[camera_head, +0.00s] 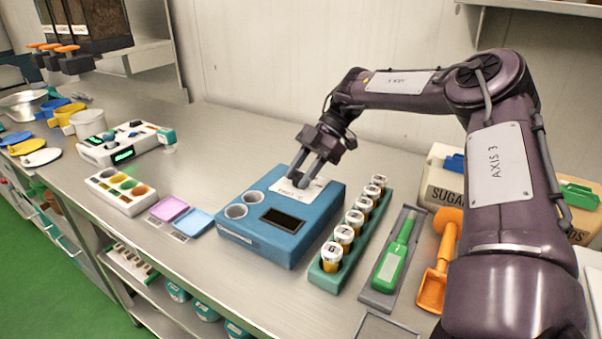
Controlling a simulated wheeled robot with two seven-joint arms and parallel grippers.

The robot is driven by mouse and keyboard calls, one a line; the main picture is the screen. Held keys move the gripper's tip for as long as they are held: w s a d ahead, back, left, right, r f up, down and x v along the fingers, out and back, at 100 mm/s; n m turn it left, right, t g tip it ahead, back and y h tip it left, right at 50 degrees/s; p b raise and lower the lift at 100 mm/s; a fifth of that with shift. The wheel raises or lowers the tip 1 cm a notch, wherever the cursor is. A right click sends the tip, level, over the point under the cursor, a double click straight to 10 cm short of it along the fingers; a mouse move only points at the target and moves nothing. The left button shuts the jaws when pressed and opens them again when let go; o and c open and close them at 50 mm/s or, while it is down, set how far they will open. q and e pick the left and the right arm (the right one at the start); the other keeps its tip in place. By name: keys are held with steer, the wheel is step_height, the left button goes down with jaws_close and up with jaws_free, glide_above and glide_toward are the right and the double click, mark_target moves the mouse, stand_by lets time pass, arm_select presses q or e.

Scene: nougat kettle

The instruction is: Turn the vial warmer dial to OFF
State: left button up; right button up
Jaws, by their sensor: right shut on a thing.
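The vial warmer (265,246) is a blue box in the middle of the counter. It has two round wells and a dark display on its top. A white label plate lies on its back part. My right gripper (298,181) points down over that plate, with its fingertips at the top surface. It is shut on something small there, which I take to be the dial. The fingers hide the dial, so its setting cannot be read. My left gripper is not in view.
A green rack of capped vials (327,276) stands close to the right of the warmer. Beyond it are a green-handled tool in a grey tray (378,298) and an orange scoop (433,287). Pink and blue pads (194,221) lie to the left.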

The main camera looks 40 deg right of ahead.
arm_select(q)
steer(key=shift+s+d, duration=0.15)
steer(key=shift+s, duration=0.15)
arm_select(e)
steer(key=o, duration=1)
steer(key=v, duration=0.7)
steer(key=shift+d+r, duration=0.3)
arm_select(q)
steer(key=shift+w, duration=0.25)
